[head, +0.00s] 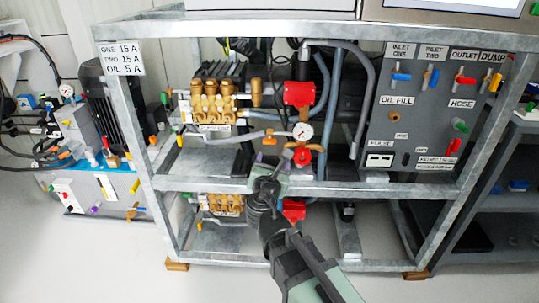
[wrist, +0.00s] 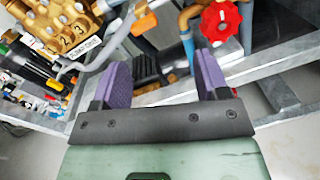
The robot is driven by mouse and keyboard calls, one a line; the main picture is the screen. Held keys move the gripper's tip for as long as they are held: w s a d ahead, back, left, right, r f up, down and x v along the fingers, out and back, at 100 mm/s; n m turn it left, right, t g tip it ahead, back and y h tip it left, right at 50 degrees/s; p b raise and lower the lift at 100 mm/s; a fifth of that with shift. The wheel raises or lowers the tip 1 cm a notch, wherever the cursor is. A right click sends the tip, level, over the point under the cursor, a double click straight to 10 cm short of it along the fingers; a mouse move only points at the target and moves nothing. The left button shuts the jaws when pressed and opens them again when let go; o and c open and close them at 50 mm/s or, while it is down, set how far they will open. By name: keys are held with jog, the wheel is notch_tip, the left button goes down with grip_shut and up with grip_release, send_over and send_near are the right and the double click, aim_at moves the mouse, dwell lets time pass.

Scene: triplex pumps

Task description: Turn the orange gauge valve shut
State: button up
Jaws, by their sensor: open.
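The orange gauge valve (head: 270,132) shows as a small orange handle at the end of a silver pipe, just left of the round pressure gauge (head: 302,131). In the wrist view, the orange handle (wrist: 144,24) lies beyond the fingertips, between their lines and nearer the left finger. My gripper (head: 271,159) is open, just below the valve and apart from it. Its two purple fingers show in the wrist view (wrist: 163,72) with nothing gripped between them. The valve's stem is hard to make out.
A red handwheel (wrist: 220,20) is close beyond the right finger. The brass pump (head: 213,95) stands to the left. A galvanized frame rail (head: 350,187) runs across near my gripper. A grey valve panel (head: 430,110) is at the right.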

aim_at(269, 142)
jog(key=w+n, duration=0.1)
jog(key=w, duration=0.2)
jog(key=w+n+y, duration=0.1)
jog(key=w, duration=0.3)
jog(key=w+a+r+n, duration=0.1)
jog(key=w+n, duration=0.1)
jog(key=w, duration=0.2)
jog(key=shift+a+y, duration=0.1)
jog(key=shift+y, duration=0.2)
jog(key=shift+c, duration=0.3)
jog(key=c, duration=0.9)
jog(key=shift+o, duration=0.2)
